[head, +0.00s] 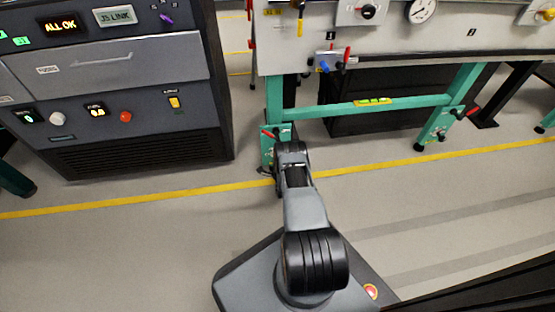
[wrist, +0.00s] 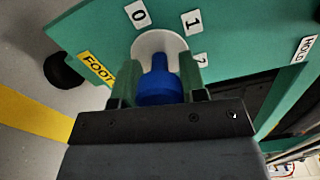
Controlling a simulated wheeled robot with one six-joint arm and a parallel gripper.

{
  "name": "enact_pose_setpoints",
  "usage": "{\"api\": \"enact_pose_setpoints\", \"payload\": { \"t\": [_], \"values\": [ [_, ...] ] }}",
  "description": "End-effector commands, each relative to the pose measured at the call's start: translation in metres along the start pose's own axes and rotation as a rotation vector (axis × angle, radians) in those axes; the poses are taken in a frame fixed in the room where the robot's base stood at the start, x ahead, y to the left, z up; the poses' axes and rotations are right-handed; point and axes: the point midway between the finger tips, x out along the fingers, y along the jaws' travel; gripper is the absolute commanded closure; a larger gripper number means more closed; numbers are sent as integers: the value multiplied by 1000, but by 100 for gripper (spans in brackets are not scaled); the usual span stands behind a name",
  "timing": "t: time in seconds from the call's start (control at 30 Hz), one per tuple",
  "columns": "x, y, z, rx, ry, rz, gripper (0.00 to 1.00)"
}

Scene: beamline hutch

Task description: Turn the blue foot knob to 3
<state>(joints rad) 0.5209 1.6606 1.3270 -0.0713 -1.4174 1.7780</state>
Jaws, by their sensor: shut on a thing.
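The blue foot knob (wrist: 160,84) sits on a round white dial (wrist: 158,41) on a green plate in the wrist view. My gripper (wrist: 158,80) has one finger on each side of the knob and is shut on it. The labels 0 and 1 show above the dial. A third label at its right is partly hidden by a finger, and I see no label 3. A yellow FOOT label (wrist: 97,68) is at the left. In the head view my arm reaches the left green leg (head: 274,97); the knob is hidden there.
A HOLD label (wrist: 304,48) is at the plate's right. A dark control cabinet (head: 130,148) stands left of my arm. A green crossbar (head: 345,109) joins the legs under the grey bench panel (head: 400,42). Floor with a yellow line (head: 400,161) is clear at the right.

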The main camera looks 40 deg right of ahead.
Motion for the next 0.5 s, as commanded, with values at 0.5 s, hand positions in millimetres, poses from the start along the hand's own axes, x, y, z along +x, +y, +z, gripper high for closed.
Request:
{"api": "enact_pose_setpoints", "payload": {
  "t": [0.5],
  "values": [
    [0,1,1,83,-2,2,85]
  ]
}}
